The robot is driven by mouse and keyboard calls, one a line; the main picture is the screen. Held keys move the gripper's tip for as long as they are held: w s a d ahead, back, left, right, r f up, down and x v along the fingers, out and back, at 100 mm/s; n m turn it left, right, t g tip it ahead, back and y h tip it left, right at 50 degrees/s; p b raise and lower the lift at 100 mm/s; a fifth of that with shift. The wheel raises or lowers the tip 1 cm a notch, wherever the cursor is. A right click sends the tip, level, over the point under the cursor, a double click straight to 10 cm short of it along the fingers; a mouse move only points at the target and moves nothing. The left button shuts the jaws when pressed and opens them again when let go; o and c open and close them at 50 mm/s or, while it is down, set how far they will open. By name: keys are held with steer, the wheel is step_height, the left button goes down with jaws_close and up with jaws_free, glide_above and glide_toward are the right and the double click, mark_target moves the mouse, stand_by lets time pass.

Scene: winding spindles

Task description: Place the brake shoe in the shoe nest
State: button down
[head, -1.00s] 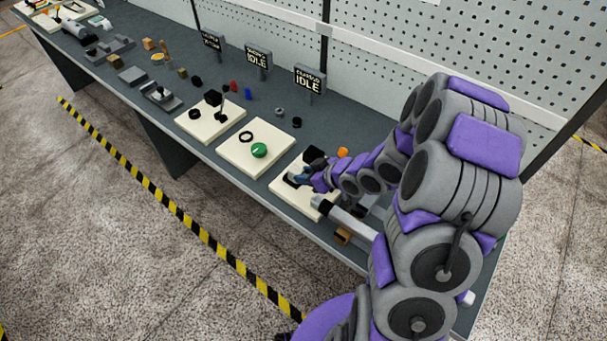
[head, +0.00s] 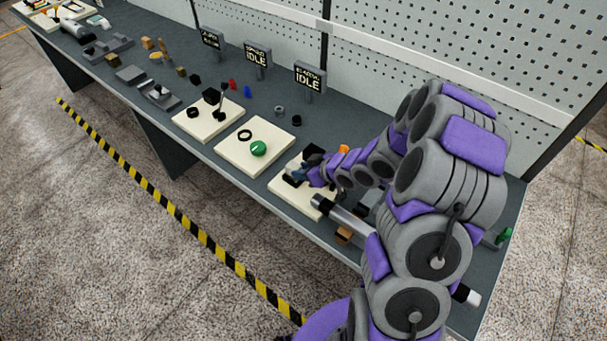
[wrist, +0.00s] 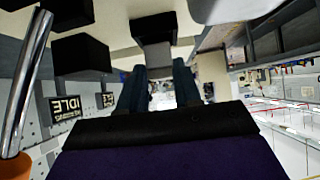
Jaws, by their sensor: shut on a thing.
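My gripper (head: 295,175) is low over the rightmost cream board (head: 297,198) in the head view. In the wrist view, the two dark fingers of my gripper (wrist: 157,72) are shut on a dark grey block (wrist: 155,27), which I take to be the brake shoe. It sits at the fingertips, close to a cream surface (wrist: 118,14). I cannot tell whether it touches that surface. The shoe nest cannot be made out clearly, and my arm hides part of the board.
Black blocks (wrist: 80,52) stand beside the fingers in the wrist view, with a shiny rod farther left. Another cream board (head: 236,155) holds a green knob (head: 258,148) and a black ring. An IDLE sign (head: 309,77) stands behind. A brown block (head: 343,235) lies near the bench's front edge.

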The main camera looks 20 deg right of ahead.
steer(key=shift+f, duration=0.55)
steer(key=c, duration=0.8)
jaws_free()
